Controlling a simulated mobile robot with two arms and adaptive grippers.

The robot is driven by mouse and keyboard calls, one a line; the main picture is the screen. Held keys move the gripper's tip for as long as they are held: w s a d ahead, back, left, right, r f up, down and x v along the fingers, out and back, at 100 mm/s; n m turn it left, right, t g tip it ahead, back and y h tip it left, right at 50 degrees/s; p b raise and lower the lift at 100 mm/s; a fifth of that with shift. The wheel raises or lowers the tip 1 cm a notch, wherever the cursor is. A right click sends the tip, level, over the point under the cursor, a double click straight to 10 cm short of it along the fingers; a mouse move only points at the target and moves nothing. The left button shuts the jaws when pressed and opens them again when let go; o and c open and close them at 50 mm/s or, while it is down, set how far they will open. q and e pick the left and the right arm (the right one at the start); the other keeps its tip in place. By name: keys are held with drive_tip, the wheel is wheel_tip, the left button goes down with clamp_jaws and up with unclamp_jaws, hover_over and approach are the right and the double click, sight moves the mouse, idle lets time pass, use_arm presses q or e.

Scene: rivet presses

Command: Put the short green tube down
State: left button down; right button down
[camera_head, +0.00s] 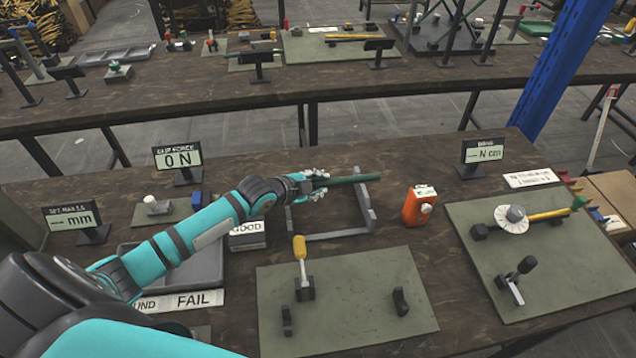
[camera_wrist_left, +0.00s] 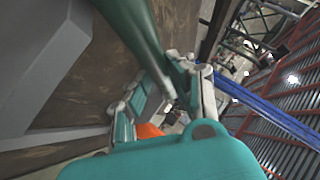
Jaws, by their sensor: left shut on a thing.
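The short green tube (camera_head: 350,180) is dark green and lies nearly level over a grey rack (camera_head: 331,236) on the near workbench. My left gripper (camera_head: 318,185) is shut on the tube near its left end. I cannot tell whether the tube rests on the rack or hangs just above it. In the left wrist view the tube (camera_wrist_left: 133,30) runs up from the gripper's fingers (camera_wrist_left: 168,85), and the grey rack (camera_wrist_left: 45,60) shows beside it. My right gripper is not in view.
An orange device (camera_head: 416,207) stands right of the rack. A green mat (camera_head: 365,280) with a yellow-handled clamp (camera_head: 301,262) lies in front. Another green mat (camera_head: 560,255) holds a fixture at right. A grey tray (camera_head: 205,262) lies under my left arm. Small displays (camera_head: 178,157) stand behind.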

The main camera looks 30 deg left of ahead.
use_arm(q)
drive_tip(key=shift+f, duration=0.1)
drive_tip(key=c, duration=1.2)
unclamp_jaws()
drive_tip(key=shift+o, duration=0.2)
drive_tip(key=shift+b+v, duration=0.45)
drive_tip(key=shift+v, duration=5.65)
